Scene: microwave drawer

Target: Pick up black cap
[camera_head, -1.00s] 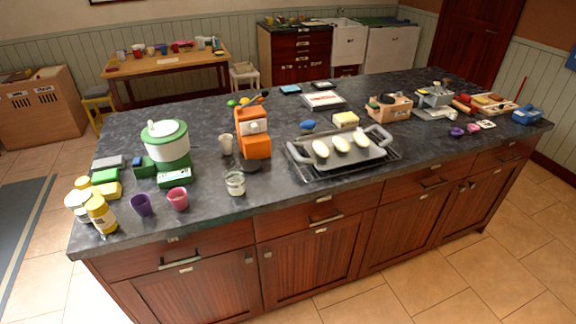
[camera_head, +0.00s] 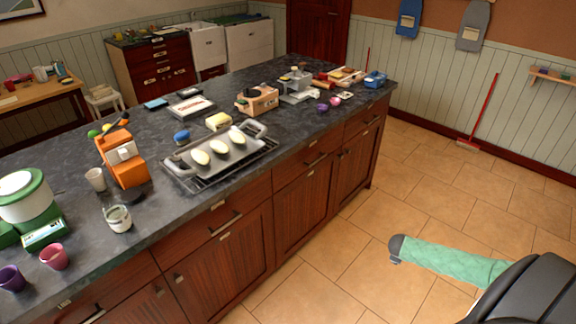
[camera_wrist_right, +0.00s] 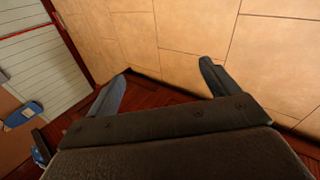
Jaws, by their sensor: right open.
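No thing stands out clearly as a black cap. A dark round piece (camera_head: 136,191) lies at the foot of the orange machine (camera_head: 122,160) on the island counter in the head view; I cannot tell whether it is the cap. A glass jar (camera_head: 117,218) stands on the counter in front of it, nearer me. In the right wrist view my right gripper (camera_wrist_right: 163,86) has its two grey fingers wide apart, with nothing between them, above the tiled floor. It is away from the counter objects. My left gripper is not in view.
The dark island counter (camera_head: 75,175) also holds a grey tray (camera_head: 234,160) with pale pieces, a green-and-white pot (camera_head: 25,195), a purple cup (camera_head: 12,279) and a pink cup (camera_head: 54,257). The tiled floor (camera_head: 400,190) right of the island is mostly clear.

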